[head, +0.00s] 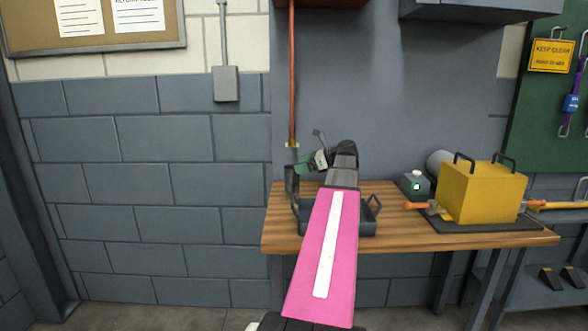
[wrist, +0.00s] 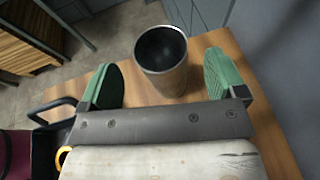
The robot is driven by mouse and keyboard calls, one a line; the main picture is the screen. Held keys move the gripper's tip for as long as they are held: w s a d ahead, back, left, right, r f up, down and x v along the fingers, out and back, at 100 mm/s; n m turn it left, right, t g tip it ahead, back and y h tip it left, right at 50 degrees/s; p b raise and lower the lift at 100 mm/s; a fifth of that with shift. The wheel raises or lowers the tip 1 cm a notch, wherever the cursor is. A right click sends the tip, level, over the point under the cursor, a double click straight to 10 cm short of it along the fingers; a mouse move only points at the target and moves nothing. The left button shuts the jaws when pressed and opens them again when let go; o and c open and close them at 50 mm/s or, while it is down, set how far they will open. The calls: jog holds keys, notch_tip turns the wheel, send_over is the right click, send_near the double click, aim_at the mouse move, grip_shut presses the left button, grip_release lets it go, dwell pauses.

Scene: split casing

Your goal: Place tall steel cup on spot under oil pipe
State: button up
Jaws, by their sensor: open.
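The tall steel cup (wrist: 172,80) stands upright on the wooden bench in the wrist view, its dark open mouth facing up. My gripper (wrist: 164,66) is open, with one green finger pad to the left of the cup and the other to the right, and a gap shows on both sides. The reddish oil pipe (head: 292,75) comes straight down the wall and ends just left of my gripper. The spot under it is not clearly visible.
A dark tray (head: 368,228) with raised handles sits on the bench (head: 420,233), partly behind my pink arm; its handle shows in the wrist view (wrist: 52,104). A yellow casing (head: 482,195) and a small green-lit box (head: 415,184) stand to the right. The wall is close behind.

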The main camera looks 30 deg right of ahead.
jog(key=v, duration=0.7)
jog(key=shift+s+d, duration=0.1)
dwell(2.1)
